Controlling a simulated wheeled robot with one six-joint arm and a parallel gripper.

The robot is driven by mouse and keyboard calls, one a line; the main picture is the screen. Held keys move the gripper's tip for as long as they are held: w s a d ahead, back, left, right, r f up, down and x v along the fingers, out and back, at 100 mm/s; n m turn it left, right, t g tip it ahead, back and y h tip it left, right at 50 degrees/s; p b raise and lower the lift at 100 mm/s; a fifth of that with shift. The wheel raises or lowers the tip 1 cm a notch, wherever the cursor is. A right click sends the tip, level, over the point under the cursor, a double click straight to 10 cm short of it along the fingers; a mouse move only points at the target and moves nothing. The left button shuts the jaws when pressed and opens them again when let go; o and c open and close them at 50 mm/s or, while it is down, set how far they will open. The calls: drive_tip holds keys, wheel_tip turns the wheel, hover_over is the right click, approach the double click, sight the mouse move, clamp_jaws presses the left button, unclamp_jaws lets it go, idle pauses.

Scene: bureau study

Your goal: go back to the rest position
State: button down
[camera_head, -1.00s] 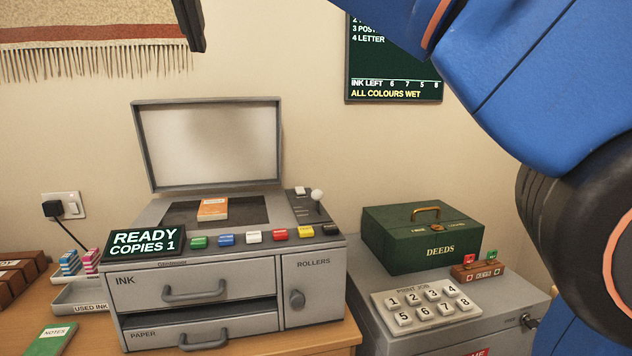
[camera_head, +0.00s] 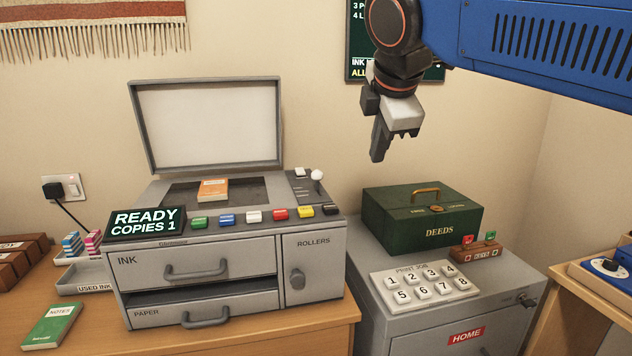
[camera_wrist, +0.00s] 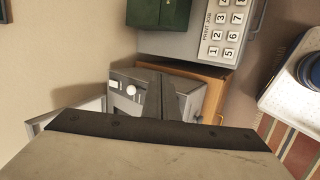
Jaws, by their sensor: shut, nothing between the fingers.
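My gripper (camera_head: 379,150) hangs in the air in the head view, fingers pointing down, above the gap between the copier and the deed box. Its fingers are together with nothing between them. In the wrist view the closed fingers (camera_wrist: 162,97) show in front of the copier. My blue arm reaches in from the upper right of the head view and covers part of the dark wall board (camera_head: 356,50). The gripper touches nothing that I can see.
The grey copier (camera_head: 313,262) stands on the desk with its lid (camera_head: 210,125) raised. A green deed box (camera_head: 400,225) and a number keypad (camera_head: 425,283) sit on the grey cabinet at right. A tray (camera_head: 85,275) and green notebook (camera_head: 52,325) lie at left.

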drive_tip(key=s+d+f+m+g, duration=0.1)
drive_tip(key=s+d+f+m, duration=0.4)
drive_tip(key=f, duration=0.6)
drive_tip(key=s+d+f+m, duration=0.6)
drive_tip(key=s+f+m, duration=0.2)
drive_tip(key=f, duration=0.3)
drive_tip(key=s+d+f+m+g, duration=0.1)
drive_tip(key=s+d+f+m, duration=0.5)
drive_tip(key=f, duration=0.5)
drive_tip(key=shift+s+d+m+g, duration=0.15)
drive_tip(key=shift+s+m+g, duration=0.2)
drive_tip(key=shift+s, duration=0.35)
